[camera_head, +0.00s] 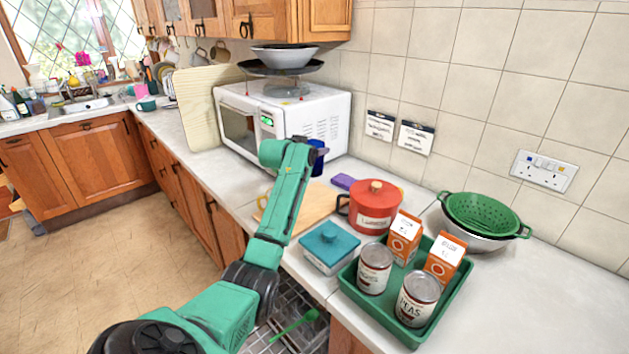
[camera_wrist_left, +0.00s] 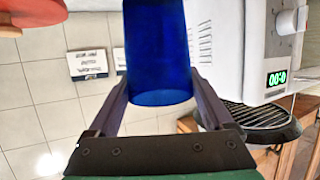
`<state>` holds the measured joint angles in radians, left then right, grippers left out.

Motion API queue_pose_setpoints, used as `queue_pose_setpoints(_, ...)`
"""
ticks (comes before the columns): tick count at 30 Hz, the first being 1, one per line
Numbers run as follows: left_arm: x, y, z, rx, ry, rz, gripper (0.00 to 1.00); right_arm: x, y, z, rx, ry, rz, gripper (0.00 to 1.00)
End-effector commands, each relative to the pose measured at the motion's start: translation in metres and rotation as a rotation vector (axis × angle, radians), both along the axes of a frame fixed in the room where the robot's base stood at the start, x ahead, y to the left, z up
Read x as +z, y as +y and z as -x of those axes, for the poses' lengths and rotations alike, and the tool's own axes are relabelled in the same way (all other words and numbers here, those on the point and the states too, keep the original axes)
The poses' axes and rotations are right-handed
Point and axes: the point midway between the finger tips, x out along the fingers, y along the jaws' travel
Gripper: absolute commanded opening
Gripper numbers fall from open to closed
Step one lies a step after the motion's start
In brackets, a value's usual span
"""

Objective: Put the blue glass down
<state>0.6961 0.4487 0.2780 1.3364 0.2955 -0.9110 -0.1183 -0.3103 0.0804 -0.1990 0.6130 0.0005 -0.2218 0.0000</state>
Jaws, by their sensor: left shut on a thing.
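The blue glass (camera_head: 317,158) is just right of the microwave, behind the cutting board, mostly hidden by my arm in the head view. My left gripper (camera_head: 319,150) is shut on it. In the left wrist view the blue glass (camera_wrist_left: 160,60) stands between the two fingers (camera_wrist_left: 160,95), which press on its sides; its far end is cut off by the frame's top. I cannot tell whether the glass touches the worktop. My right gripper is not in view.
The white microwave (camera_head: 300,118) is close on the left. The wooden cutting board (camera_head: 312,207), red pot (camera_head: 375,205) and purple sponge (camera_head: 344,181) are nearby. A teal box (camera_head: 330,247), green tray (camera_head: 411,335) with cans and cartons, and green colander (camera_head: 483,213) stand further right.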

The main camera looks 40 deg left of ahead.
Motion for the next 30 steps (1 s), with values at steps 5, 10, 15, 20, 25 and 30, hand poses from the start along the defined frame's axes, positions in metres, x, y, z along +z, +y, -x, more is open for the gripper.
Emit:
queue_pose_setpoints(5,-0.052,0.0,0.0,0.0,0.002,0.003,0.0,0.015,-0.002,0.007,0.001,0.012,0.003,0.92)
queue_pose_setpoints(10,-0.08,0.0,-0.001,0.0,0.002,0.002,0.0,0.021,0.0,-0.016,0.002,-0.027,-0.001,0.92)
queue_pose_setpoints(15,-0.111,0.0,-0.001,0.0,0.0,0.001,0.0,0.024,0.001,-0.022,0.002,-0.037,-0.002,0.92)
queue_pose_setpoints(20,-0.113,0.001,-0.001,0.001,-0.002,-0.002,0.0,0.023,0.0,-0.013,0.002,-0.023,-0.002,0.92)
queue_pose_setpoints(25,-0.115,0.0,-0.001,0.0,0.0,0.0,0.96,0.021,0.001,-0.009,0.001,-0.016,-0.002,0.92)
queue_pose_setpoints(30,-0.115,0.0,-0.001,0.0,0.001,0.0,1.0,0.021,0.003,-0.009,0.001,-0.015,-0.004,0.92)
